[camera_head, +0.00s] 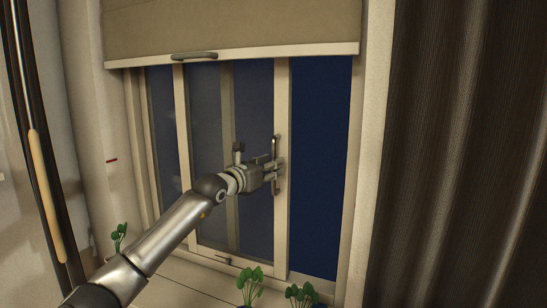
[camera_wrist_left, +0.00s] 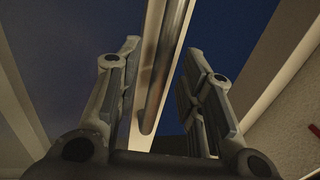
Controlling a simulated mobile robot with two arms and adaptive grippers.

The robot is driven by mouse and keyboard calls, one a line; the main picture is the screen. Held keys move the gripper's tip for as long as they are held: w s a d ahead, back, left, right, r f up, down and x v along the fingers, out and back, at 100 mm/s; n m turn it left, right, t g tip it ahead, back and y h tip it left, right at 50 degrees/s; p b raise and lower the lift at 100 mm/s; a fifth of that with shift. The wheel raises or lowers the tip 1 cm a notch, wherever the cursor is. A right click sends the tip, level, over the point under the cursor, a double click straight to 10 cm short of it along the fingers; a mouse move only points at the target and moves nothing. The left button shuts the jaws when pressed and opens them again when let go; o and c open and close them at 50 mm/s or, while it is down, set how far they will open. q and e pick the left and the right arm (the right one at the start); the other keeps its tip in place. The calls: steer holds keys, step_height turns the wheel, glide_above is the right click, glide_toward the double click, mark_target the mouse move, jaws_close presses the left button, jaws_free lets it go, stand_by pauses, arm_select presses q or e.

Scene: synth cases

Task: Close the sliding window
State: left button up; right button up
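The sliding window has a cream-framed sash (camera_head: 283,225) with a vertical metal handle (camera_head: 276,150) on its right upright. Right of this upright is a dark blue opening (camera_head: 322,165) up to the right frame. My left gripper (camera_head: 278,171) is at the middle of the handle and covers part of it. In the left wrist view the two fingers of my left gripper (camera_wrist_left: 162,52) are spread apart, with the handle bar (camera_wrist_left: 168,70) running between them. Gaps show on both sides of the bar. My right gripper is not in view.
A beige blind (camera_head: 230,25) with a grey handle (camera_head: 194,56) hangs above the window. Small green plants (camera_head: 250,283) stand along the sill below. A dark curtain (camera_head: 460,150) hangs at the right.

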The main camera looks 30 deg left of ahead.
arm_select(q)
steer(key=shift+w+d+p, duration=0.15)
steer(key=shift+w+p, duration=0.15)
steer(key=shift+w, duration=0.6)
steer(key=shift+c, duration=0.3)
jaws_close()
